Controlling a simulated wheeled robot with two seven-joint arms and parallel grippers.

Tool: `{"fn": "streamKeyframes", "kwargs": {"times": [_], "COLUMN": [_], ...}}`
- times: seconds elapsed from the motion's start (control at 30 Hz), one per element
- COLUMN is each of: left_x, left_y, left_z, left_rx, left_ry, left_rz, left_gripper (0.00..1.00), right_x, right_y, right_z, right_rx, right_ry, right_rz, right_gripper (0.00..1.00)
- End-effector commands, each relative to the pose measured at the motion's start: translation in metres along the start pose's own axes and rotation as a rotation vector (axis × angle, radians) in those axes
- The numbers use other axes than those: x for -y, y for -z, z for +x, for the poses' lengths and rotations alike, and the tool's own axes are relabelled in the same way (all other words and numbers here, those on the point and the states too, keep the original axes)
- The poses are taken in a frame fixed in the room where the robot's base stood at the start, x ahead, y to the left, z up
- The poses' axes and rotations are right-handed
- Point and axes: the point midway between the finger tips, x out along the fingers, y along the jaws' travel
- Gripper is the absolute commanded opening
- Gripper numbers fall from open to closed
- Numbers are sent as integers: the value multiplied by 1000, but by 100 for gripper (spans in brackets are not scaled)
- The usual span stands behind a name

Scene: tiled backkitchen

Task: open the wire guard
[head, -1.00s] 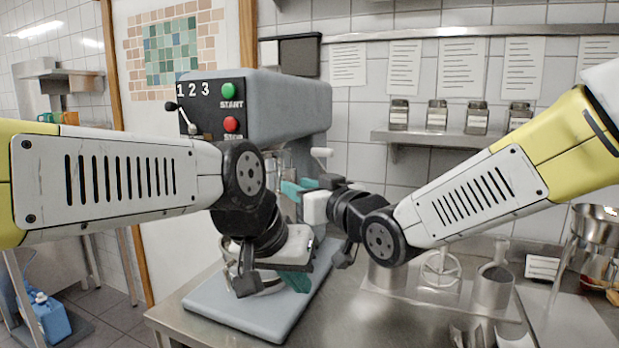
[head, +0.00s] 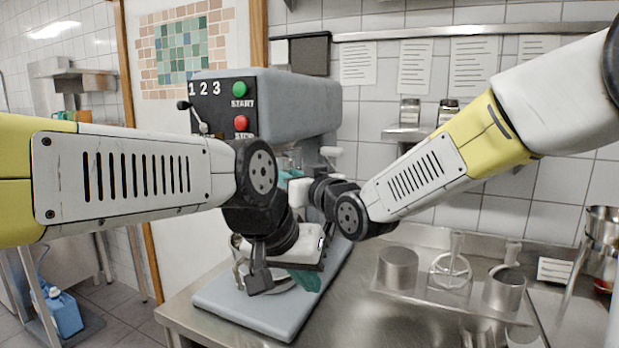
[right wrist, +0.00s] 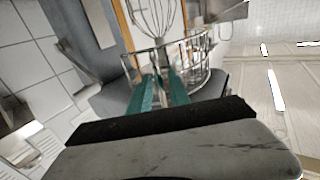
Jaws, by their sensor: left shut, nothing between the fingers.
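The grey mixer (head: 290,105) stands on the steel counter, with a start and a stop button on its front. Its wire guard (right wrist: 195,62) is a curved cage of thin bars in the right wrist view, with the whisk (right wrist: 152,18) beside it. In the head view my arms mostly hide the guard. My right gripper (right wrist: 161,82) has its teal fingers at the guard's bars. Its fingers are close together, and I cannot tell whether they grip a bar. My left gripper (head: 312,276) is shut and empty, low in front of the mixer above its base plate.
A steel tray (head: 405,293) with several metal cups and a whisk-like tool is on the counter to the right. A blue canister (head: 64,312) is on the floor at the left. The counter between base plate and tray is clear.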

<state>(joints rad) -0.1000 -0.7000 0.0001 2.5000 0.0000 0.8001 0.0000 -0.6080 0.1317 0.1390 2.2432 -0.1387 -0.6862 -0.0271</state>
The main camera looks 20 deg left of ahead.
Motion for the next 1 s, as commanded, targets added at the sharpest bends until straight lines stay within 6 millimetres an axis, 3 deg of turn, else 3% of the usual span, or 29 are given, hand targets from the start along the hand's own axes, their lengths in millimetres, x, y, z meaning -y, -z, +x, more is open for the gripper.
{"fn": "streamKeyframes", "kwargs": {"times": [0.03,0.1,1.0], "left_x": [0,0,0], "left_y": [0,0,0], "left_z": [0,0,0], "left_rx": [0,0,0], "left_ry": [0,0,0], "left_rz": [0,0,0], "left_gripper": [0,0,0], "right_x": [0,0,0], "right_y": [0,0,0], "right_z": [0,0,0], "right_rx": [0,0,0], "right_ry": [0,0,0], "right_rz": [0,0,0], "right_gripper": [10,0,0]}}
